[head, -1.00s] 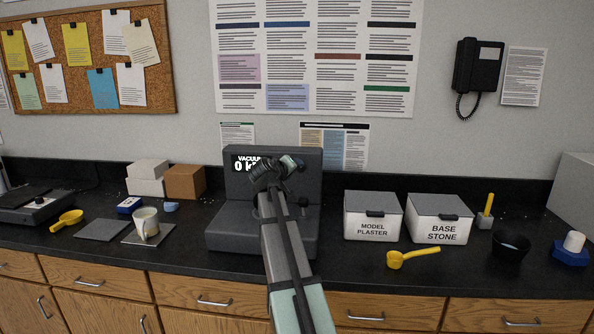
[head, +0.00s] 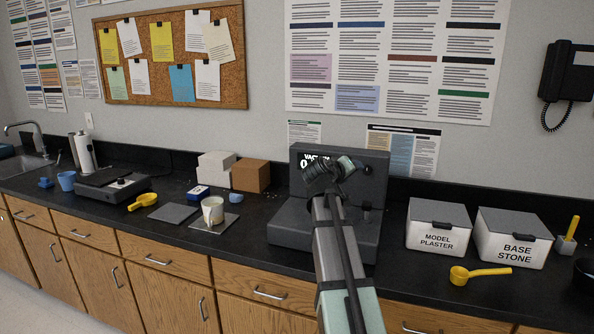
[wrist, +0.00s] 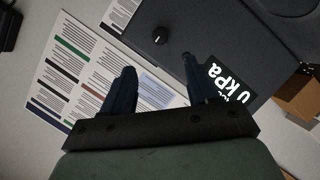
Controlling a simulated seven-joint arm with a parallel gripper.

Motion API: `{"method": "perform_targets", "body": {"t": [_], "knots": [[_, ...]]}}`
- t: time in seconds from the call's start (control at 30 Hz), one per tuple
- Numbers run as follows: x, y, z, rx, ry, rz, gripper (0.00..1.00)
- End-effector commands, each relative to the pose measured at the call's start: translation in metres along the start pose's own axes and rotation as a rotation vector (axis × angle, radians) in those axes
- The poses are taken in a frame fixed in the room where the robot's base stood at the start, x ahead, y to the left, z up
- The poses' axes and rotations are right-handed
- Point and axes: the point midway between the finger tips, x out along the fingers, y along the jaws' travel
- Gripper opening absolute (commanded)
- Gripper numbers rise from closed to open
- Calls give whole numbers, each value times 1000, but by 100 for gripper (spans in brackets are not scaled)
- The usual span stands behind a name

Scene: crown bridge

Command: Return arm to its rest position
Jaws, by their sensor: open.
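My arm rises from the bottom of the head view, and my gripper (head: 338,170) is in front of the dark grey vacuum unit (head: 285,232), covering part of its display. In the wrist view my gripper (wrist: 158,80) has its two dark fingers spread apart with nothing between them. The vacuum unit's face (wrist: 215,40) with a knob and a lit display reading "0 kPa" shows behind the fingers. How far the fingertips are from the unit cannot be told.
On the black counter, a stained cup (head: 213,210) stands on a grey tile left of the unit. Boxes labelled Model Plaster (head: 437,232) and Base Stone (head: 512,240) stand right, with a yellow scoop (head: 480,273) in front. A brown box (head: 250,176) stands behind left.

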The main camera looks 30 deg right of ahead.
Motion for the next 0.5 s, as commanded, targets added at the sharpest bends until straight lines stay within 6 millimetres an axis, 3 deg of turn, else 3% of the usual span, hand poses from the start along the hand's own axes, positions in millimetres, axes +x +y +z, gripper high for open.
{"method": "perform_targets", "body": {"t": [0.17,0.27,0.37,0.5], "knots": [[-1,-4,-1,7,2,-6,59],[-6,-22,-5,46,10,-40,59],[-19,-62,-13,133,18,-112,59],[-49,-139,-25,309,11,-260,59]]}}
